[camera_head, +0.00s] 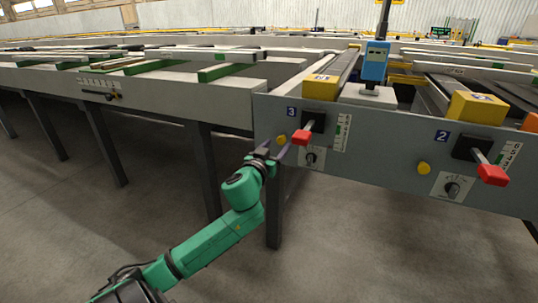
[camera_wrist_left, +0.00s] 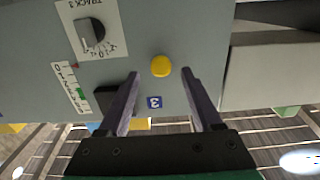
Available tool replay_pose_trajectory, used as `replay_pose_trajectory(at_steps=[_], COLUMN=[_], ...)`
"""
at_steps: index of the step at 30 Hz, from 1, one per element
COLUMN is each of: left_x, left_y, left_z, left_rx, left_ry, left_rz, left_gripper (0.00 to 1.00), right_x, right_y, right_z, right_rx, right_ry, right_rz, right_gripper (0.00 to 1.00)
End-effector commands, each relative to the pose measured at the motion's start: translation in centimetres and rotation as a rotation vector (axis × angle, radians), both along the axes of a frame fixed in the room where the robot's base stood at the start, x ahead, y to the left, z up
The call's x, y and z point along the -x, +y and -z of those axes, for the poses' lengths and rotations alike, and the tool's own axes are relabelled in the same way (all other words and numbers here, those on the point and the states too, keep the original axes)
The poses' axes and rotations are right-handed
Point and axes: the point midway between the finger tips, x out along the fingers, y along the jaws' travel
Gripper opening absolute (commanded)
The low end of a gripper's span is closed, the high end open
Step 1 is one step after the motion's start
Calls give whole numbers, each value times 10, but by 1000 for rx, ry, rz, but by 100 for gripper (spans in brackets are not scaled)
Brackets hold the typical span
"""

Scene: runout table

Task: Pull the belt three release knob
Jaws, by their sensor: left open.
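The belt three release knob (camera_head: 281,140) is a small yellow round knob on the grey panel, below the "3" label (camera_head: 291,112) and left of a red-ended lever (camera_head: 301,137). My left gripper (camera_head: 273,150) is open in front of the panel, close to this knob. In the left wrist view, which is upside down, the yellow knob (camera_wrist_left: 161,66) shows between and just past the fingertips of the gripper (camera_wrist_left: 162,74). Nothing is between the fingers' inner faces that I can see touching them. My right gripper is out of view.
The red-ended lever sticks out just right of the gripper. A black rotary dial (camera_head: 311,157) sits below it. Station 2 has its own yellow knob (camera_head: 424,168) and red lever (camera_head: 492,175) further right. The floor in front is clear.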

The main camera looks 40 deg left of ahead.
Motion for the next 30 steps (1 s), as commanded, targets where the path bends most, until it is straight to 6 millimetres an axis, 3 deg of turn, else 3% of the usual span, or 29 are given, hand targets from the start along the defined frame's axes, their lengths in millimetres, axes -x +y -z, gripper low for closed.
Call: replay_pose_trajectory(at_steps=[5,9,15,19,30], left_x=[37,79,122,132,132], left_y=[-13,-26,-41,-45,-45], left_z=[0,-1,1,0,0], left_rx=[7,7,4,-1,-2], left_ry=[5,5,4,1,1], left_rz=[0,-4,-3,-3,-1], left_gripper=[66,66,66,66,66], right_x=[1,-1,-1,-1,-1], right_y=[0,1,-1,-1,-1], right_z=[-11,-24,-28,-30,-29], right_rx=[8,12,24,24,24], right_ry=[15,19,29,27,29], right_rz=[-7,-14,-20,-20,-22], right_gripper=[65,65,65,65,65])
